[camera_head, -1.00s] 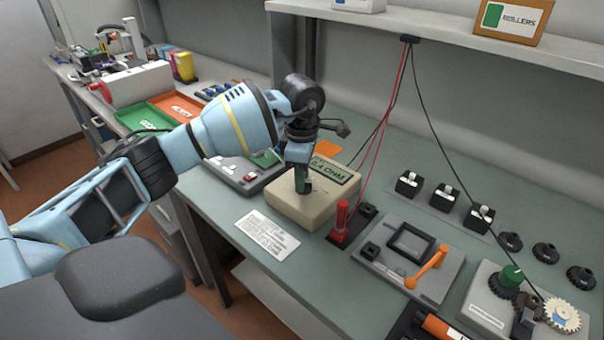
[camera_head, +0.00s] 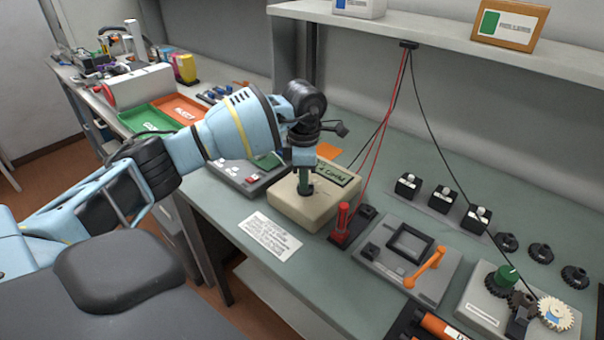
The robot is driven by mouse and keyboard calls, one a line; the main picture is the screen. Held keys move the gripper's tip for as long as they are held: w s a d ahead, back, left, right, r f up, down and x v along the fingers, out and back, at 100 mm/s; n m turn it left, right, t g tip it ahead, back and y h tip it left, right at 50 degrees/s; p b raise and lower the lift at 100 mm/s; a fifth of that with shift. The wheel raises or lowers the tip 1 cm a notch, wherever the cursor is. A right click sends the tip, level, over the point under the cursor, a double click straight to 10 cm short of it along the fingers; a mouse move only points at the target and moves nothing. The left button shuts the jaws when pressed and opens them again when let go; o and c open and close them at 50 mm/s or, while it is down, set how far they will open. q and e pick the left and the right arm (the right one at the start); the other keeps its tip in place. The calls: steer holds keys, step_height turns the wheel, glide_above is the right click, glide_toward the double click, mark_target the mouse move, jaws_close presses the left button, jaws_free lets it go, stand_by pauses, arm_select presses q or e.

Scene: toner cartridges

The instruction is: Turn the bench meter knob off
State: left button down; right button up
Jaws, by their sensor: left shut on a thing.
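The display text is partly hidden and too blurred to read surely. My left gripper (camera_head: 305,186) points down over the meter's top face and is shut on the meter's knob, which is mostly hidden by the fingers. The knob's pointer direction cannot be made out. My right gripper is not in view.
A red probe (camera_head: 342,217) stands just right of the meter. A grey fixture with an orange lever (camera_head: 426,267) lies further right. A printed card (camera_head: 270,236) lies in front. A grey device (camera_head: 247,172) sits behind left, beside green (camera_head: 148,121) and orange trays.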

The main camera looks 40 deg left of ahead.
arm_select(q)
steer(key=n, duration=0.1)
steer(key=n+p, duration=0.1)
steer(key=shift+r+n, duration=0.3)
steer(key=shift+n, duration=0.1)
steer(key=n+p, duration=0.1)
steer(key=n, duration=0.1)
steer(key=shift+d+n+p, duration=0.1)
steer(key=shift+n+p, duration=0.3)
steer(key=n+p, duration=0.2)
steer(key=n, duration=0.2)
steer(key=shift+d, duration=0.1)
steer(key=n+p, duration=0.1)
steer(key=n, duration=0.2)
steer(key=shift+n+p, duration=0.4)
steer(key=shift+n, duration=0.6)
steer(key=n, duration=0.2)
steer(key=shift+d+f+n, duration=0.1)
steer(key=shift+f+n, duration=0.1)
steer(key=shift+n, duration=0.2)
steer(key=shift+f+n, duration=0.1)
steer(key=shift+n, duration=1.8)
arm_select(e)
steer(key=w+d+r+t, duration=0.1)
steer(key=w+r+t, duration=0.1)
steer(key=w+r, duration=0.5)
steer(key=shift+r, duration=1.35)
arm_select(q)
steer(key=shift+n, duration=0.3)
